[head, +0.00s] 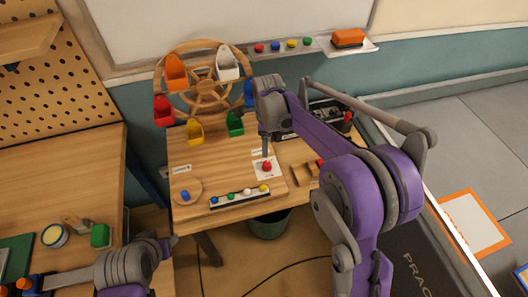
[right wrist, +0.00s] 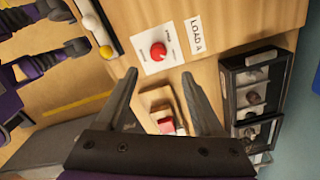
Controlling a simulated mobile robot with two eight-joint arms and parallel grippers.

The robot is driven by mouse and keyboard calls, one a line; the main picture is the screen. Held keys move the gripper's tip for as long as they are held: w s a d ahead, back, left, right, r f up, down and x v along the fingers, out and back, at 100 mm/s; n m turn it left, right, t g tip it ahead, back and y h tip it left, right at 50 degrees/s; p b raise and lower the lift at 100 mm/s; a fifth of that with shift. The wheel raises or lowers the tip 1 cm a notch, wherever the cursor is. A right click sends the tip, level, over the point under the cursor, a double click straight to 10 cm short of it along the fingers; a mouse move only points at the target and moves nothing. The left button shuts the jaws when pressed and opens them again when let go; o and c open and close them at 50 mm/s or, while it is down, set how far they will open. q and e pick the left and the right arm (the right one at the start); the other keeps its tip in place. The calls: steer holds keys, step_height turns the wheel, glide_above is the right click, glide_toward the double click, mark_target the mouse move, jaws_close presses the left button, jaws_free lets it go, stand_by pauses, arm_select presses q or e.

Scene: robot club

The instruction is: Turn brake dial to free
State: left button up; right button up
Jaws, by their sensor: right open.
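The brake dial is a red knob (head: 267,167) on a white printed plate on the wooden table. In the right wrist view the red knob (right wrist: 158,50) sits just beyond the fingertips, roughly centred between them. My right gripper (head: 265,151) points down close above the dial. In the right wrist view its two fingers (right wrist: 159,76) are spread, with nothing held between them. The plate's small print is too small to read surely. My left gripper (head: 166,244) is low at the left, away from the dial; its jaw opening is unclear.
A wooden wheel with coloured buckets (head: 203,84) stands behind the dial. A strip of coloured knobs (head: 240,197) lies in front. A wooden holder with a red-topped item (right wrist: 160,115) and a black case (right wrist: 252,90) are nearby. Bare tabletop (head: 225,160) lies left of the dial.

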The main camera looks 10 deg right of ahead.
mark_target(267, 163)
steer(key=f, duration=1)
steer(key=shift+s, duration=0.2)
jaws_close()
